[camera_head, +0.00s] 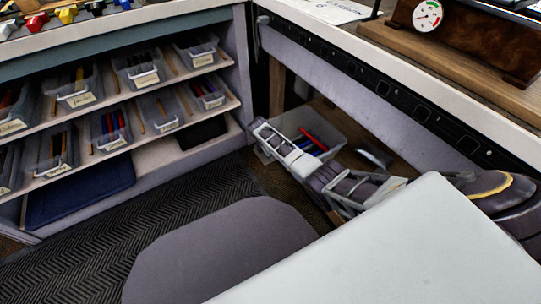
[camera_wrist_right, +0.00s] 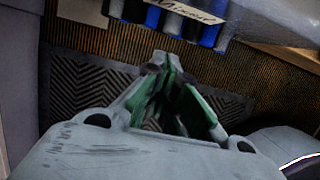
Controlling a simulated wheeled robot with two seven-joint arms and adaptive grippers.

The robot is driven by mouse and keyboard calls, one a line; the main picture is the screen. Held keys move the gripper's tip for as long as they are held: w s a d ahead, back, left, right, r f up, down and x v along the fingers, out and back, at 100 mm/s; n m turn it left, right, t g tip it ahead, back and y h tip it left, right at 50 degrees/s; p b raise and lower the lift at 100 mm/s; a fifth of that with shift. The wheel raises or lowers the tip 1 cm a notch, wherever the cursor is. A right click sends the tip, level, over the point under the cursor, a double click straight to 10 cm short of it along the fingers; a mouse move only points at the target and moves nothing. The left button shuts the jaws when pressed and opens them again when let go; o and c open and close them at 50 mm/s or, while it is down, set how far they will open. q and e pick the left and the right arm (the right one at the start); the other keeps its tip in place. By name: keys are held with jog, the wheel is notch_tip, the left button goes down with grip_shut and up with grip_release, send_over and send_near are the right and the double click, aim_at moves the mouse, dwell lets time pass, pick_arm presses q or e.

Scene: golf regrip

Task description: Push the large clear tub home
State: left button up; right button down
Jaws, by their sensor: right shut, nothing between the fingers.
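A large clear tub (camera_head: 325,128) stands low under the right-hand desk in the head view, with red and blue rod-like pieces inside. My right arm reaches in from the right across its front. My right gripper (camera_head: 262,132) is shut and empty at the tub's front left; I cannot tell whether it touches the tub. In the right wrist view, the gripper (camera_wrist_right: 163,72) shows its green-padded fingers over the patterned mat. A labelled row of blue and dark pieces (camera_wrist_right: 208,32) lies beyond the fingertips; I cannot tell which tub holds it. My left gripper is not in view.
A shelf unit (camera_head: 232,92) at left holds several smaller labelled clear tubs (camera_head: 138,70). A dark blue flat bin (camera_head: 80,193) lies at its bottom. The right desk's edge (camera_head: 400,75) overhangs the large tub. A patterned mat (camera_head: 100,250) covers open floor.

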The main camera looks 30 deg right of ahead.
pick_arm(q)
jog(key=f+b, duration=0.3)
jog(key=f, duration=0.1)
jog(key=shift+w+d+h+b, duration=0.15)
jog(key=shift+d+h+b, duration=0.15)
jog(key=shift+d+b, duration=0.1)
pick_arm(e)
jog(key=d+f, duration=0.2)
jog(key=d, duration=0.1)
jog(key=d+f, duration=0.1)
jog(key=d, duration=0.1)
jog(key=shift+w+f, duration=0.1)
jog(key=shift+w, duration=0.1)
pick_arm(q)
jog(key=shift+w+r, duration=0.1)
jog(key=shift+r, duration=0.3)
